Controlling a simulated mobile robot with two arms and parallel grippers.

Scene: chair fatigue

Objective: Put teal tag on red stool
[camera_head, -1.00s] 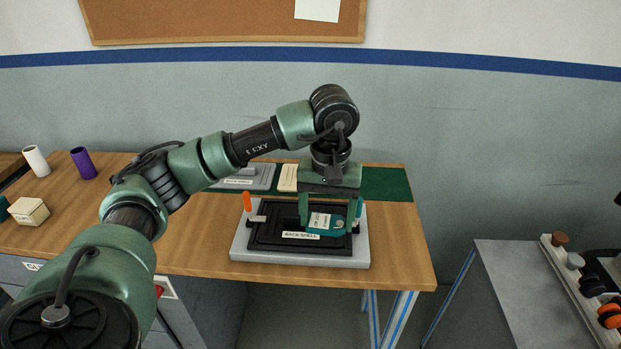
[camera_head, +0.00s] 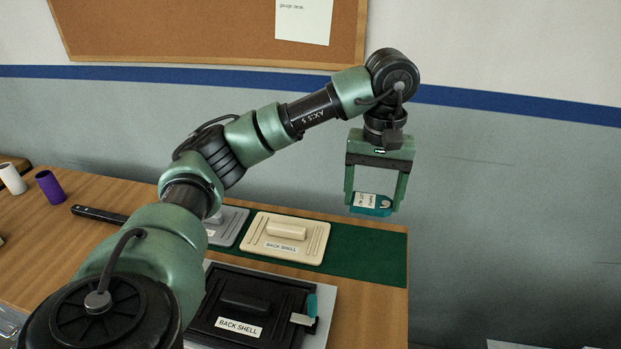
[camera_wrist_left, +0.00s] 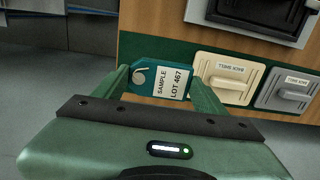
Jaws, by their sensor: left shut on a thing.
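My left gripper (camera_head: 374,205) is shut on the teal tag (camera_head: 384,212) and holds it in the air, above the right end of the bench and its green mat. The tag has a white label and a hole near one end. In the left wrist view the teal tag (camera_wrist_left: 130,86) sits between the fingers, and its label reads SAMPLE LOT 467. No red stool shows in any view. My right gripper is not in view.
The wooden bench (camera_head: 100,206) carries a cream back shell (camera_head: 310,250), a grey shell and a black back shell (camera_head: 278,317) in a grey fixture. A purple cylinder (camera_head: 52,188) and a white cylinder (camera_head: 12,179) stand at the left. The green mat (camera_head: 375,260) has bare room.

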